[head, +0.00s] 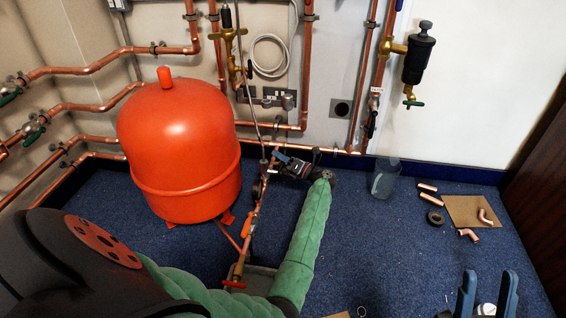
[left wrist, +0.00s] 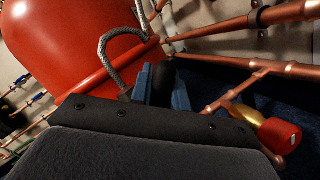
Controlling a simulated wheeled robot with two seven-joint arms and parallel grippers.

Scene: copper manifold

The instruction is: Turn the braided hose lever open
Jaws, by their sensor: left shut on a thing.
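A grey braided hose (head: 250,110) runs down the wall beside the red tank to the copper manifold (head: 262,200). In the left wrist view the braided hose (left wrist: 108,48) curves down just left of the gripper. My left gripper (head: 279,160) is at the manifold's upper end, by the hose's lower end. Its blue fingers (left wrist: 162,88) are shut on a dark piece between them, apparently the hose's lever; the fingers and gripper body hide most of it. My right gripper (head: 487,285) is open, low at the right, away from the manifold.
The red tank (head: 180,150) stands close left of the manifold. Copper pipes (head: 300,150) run along the wall behind. A red valve handle (head: 234,284) sits low on the manifold. A clear container (head: 384,178) and loose fittings (head: 468,235) lie right on blue carpet.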

